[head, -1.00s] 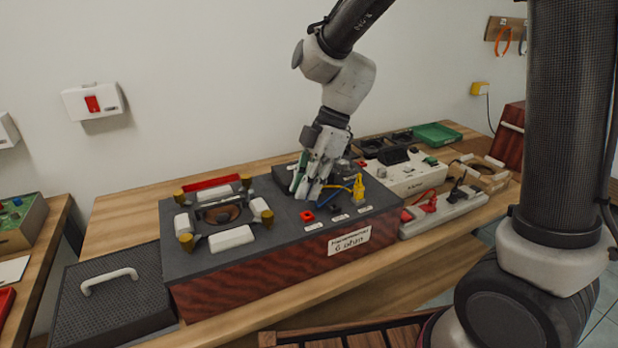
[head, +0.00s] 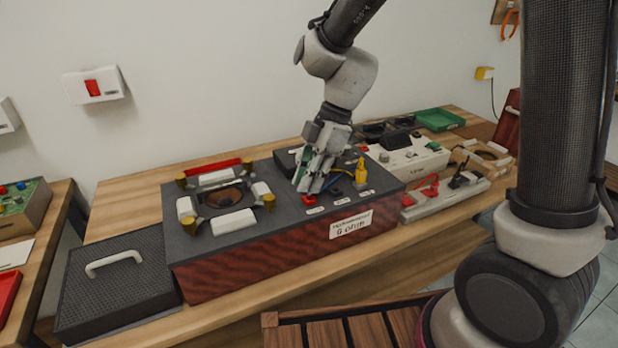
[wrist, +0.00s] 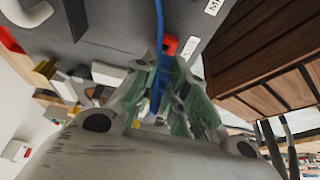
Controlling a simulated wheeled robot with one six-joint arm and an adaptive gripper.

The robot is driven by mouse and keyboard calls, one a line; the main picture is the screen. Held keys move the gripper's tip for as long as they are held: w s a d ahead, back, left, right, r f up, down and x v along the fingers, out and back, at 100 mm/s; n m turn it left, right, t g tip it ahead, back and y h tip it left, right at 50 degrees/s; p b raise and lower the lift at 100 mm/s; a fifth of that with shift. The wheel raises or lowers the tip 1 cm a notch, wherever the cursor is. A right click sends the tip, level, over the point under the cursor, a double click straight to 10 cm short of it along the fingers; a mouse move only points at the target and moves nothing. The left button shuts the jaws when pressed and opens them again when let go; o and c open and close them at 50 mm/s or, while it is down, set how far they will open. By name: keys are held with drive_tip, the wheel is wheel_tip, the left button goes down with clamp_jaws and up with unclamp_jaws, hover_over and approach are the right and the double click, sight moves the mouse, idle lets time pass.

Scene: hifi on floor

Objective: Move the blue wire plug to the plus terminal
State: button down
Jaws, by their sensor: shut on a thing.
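My gripper (head: 312,184) is shut at the red terminal (head: 309,199) on the grey top of the instrument box (head: 240,242). In the wrist view the fingers (wrist: 164,66) close around the blue wire (wrist: 160,30), and the red terminal (wrist: 170,44) shows just beyond the tips. The plug itself is mostly hidden between the fingers. I cannot tell whether it touches the terminal. The labels in front are too small to read.
A round opening with white blocks and brass knobs (head: 269,202) takes up the box's left part. A white device (head: 405,164) and a power strip (head: 450,193) lie to the right. A black case (head: 110,285) stands left. Bare bench shows behind the box.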

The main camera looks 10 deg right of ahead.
drive_tip(key=shift+f, duration=1)
idle(2.6)
drive_tip(key=c, duration=1.4)
unclamp_jaws()
drive_tip(key=shift+o, duration=0.2)
drive_tip(key=a+v, duration=0.1)
drive_tip(key=v, duration=1.5)
drive_tip(key=shift+s+a+r, duration=0.25)
drive_tip(key=shift+a+r, duration=0.05)
drive_tip(key=shift+r, duration=0.4)
